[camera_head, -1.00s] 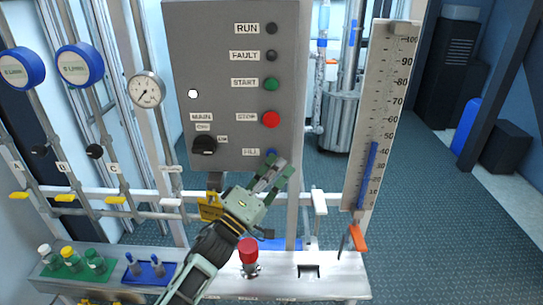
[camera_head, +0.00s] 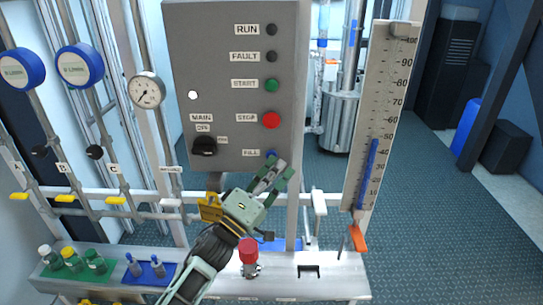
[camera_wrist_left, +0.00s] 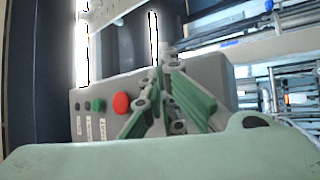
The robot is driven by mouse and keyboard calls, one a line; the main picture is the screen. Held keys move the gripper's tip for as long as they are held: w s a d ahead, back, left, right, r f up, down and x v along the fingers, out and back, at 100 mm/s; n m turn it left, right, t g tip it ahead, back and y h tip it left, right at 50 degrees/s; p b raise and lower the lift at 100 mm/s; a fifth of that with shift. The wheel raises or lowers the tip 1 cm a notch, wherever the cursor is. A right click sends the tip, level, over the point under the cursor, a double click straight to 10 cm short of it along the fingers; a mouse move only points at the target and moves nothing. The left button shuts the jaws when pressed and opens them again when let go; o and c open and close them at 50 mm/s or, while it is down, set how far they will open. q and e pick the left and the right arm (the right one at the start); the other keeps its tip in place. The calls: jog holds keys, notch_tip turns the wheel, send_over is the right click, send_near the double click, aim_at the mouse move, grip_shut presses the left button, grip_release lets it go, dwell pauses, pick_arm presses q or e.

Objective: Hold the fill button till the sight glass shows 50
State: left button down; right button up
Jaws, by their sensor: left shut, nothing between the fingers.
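The blue fill button (camera_head: 270,154) is at the lower right of the grey control panel (camera_head: 225,60), partly hidden by my left fingertips. My left gripper (camera_head: 279,167) is shut and empty, its tips at the button's lower edge; I cannot tell whether they touch it. In the left wrist view the closed green fingers (camera_wrist_left: 166,95) lie in front of the panel and the fill button is hidden. The sight glass (camera_head: 383,90) stands right of the panel. Its blue column (camera_head: 370,165) tops out near the 50 mark; the exact reading is too small to tell. My right gripper is out of view.
Above the fill button are the red stop button (camera_head: 271,119) and green start button (camera_head: 271,85). The black main switch (camera_head: 204,146) is at left. A red knob (camera_head: 248,250) stands on the shelf below. An orange handle (camera_head: 358,237) sits below the sight glass.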

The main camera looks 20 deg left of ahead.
pick_arm(q)
jog(key=shift+s+d, duration=0.2)
jog(key=shift+s, duration=0.5)
jog(key=shift+p, duration=0.35)
jog(key=s+p, duration=0.1)
jog(key=s, duration=0.1)
jog(key=s+d+p, duration=0.1)
jog(key=s, duration=0.1)
jog(key=shift+s+d, duration=0.2)
jog(key=shift+s, duration=0.15)
